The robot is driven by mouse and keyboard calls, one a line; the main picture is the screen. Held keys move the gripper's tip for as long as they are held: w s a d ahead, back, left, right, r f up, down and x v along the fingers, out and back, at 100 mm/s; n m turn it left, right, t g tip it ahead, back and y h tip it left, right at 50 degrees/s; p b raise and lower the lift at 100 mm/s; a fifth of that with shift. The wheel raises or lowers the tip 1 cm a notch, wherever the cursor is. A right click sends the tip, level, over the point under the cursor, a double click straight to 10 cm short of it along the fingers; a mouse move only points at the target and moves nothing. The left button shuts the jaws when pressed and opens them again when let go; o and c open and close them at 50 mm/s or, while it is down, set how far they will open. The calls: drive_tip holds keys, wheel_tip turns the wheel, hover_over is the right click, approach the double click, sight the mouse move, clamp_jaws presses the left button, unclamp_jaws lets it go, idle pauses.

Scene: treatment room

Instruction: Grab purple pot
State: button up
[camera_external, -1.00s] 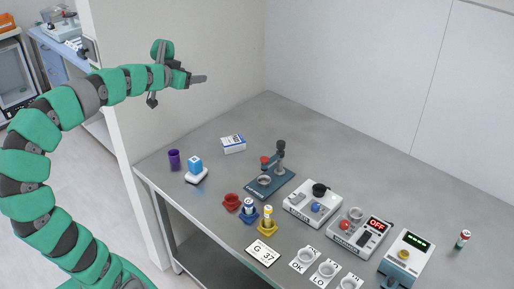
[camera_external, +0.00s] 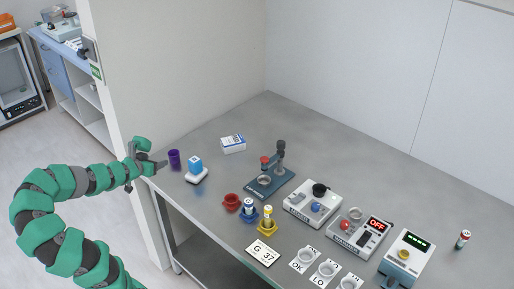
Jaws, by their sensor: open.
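The purple pot (camera_external: 174,158) stands upright on the grey table near its left end. My gripper (camera_external: 158,162) is just left of the pot at about its height, by the table's left edge. Its fingers point right, toward the pot. The jaws are open and hold nothing. A narrow gap seems to lie between the fingertips and the pot; whether they touch is hard to tell at this size.
A blue cube on a white scale (camera_external: 197,176) stands right of the pot. A white box (camera_external: 233,144) lies farther back. A red cup (camera_external: 232,201), a blue press (camera_external: 270,182) and several devices fill the table to the right. A wall stands behind.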

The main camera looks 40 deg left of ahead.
approach(176, 152)
drive_tip(key=shift+w+d, duration=0.25)
drive_tip(key=shift+b+x, duration=0.6)
drive_tip(key=shift+x, duration=2)
drive_tip(key=shift+s+a, duration=0.15)
drive_tip(key=shift+a, duration=0.05)
drive_tip(key=c, duration=1)
